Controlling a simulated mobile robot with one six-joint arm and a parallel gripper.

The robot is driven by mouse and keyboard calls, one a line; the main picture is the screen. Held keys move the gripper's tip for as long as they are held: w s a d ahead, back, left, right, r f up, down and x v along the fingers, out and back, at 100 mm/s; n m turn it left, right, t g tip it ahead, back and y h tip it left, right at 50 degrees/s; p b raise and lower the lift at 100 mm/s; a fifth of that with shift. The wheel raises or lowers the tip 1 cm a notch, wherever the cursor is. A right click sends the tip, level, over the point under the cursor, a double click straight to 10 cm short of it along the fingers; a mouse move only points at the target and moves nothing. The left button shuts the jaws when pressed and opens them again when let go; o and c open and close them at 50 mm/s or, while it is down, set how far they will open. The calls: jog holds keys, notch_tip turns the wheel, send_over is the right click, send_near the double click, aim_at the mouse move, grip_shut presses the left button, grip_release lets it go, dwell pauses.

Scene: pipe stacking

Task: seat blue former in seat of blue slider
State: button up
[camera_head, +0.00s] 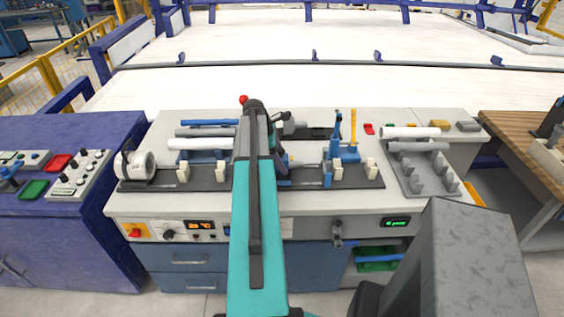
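A machine with a dark rail (355,178) stands on the grey bench. My arm's teal link covers the middle of the machine. My gripper (285,157) is mostly hidden behind the arm, low over the rail, left of the blue block. Its fingers and anything in them cannot be made out. Whether the slider's seat is filled cannot be told.
Cream clamps (221,172) and a white round head (136,165) stand on the left rail. White, grey and blue pipes (207,123) lie behind. A grey rack (420,175) with pegs and pipes is at right. A yellow upright (353,127) stands near the blue piece.

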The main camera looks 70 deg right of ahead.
dwell(0.4)
jog(key=b+v, duration=0.2)
jog(key=v, duration=0.5)
jog(key=shift+r, duration=0.2)
dwell(0.8)
